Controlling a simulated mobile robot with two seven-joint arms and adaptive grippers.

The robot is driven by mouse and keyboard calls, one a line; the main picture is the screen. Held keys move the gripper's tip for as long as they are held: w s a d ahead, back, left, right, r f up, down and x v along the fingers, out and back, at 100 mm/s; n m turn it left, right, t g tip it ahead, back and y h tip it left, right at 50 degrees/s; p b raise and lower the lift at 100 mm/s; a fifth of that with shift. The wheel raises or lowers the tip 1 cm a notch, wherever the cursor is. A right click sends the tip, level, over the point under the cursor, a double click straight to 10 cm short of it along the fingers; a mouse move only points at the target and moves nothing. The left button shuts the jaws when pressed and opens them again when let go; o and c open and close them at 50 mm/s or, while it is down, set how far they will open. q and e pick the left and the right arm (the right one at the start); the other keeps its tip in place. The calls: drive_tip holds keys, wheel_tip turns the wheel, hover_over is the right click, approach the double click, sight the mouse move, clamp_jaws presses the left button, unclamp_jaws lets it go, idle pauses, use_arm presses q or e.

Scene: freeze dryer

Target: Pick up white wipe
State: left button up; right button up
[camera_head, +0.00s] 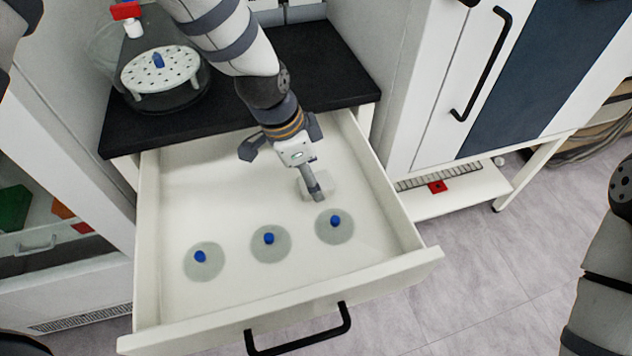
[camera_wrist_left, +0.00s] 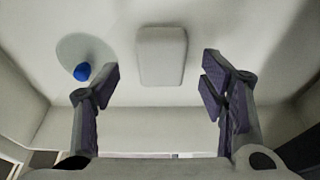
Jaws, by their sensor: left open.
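The white wipe (camera_head: 326,186) is a pale, rounded rectangular block lying on the drawer floor, partly hidden by a finger of my left gripper in the head view. In the left wrist view the wipe (camera_wrist_left: 162,56) lies flat ahead of the fingers, roughly centred in the gap. My left gripper (camera_head: 285,170) reaches down into the drawer with its fingers spread. In the left wrist view the gripper (camera_wrist_left: 159,84) is open with nothing between its fingers. My right arm shows at the right edge of the head view, but its gripper is out of view.
The open drawer (camera_head: 161,300) has raised walls around the wipe. Three round translucent discs with blue knobs lie in its front half; the right one (camera_head: 346,235) is close to the wipe. A black countertop (camera_head: 318,62) with a glass vessel (camera_head: 186,100) stands behind.

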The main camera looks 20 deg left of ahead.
use_arm(q)
drive_tip(key=x, duration=0.2)
drive_tip(key=shift+f, duration=0.35)
drive_tip(key=shift+w+r, duration=0.1)
drive_tip(key=c, duration=1)
drive_tip(key=shift+r, duration=0.1)
drive_tip(key=shift+c, duration=0.2)
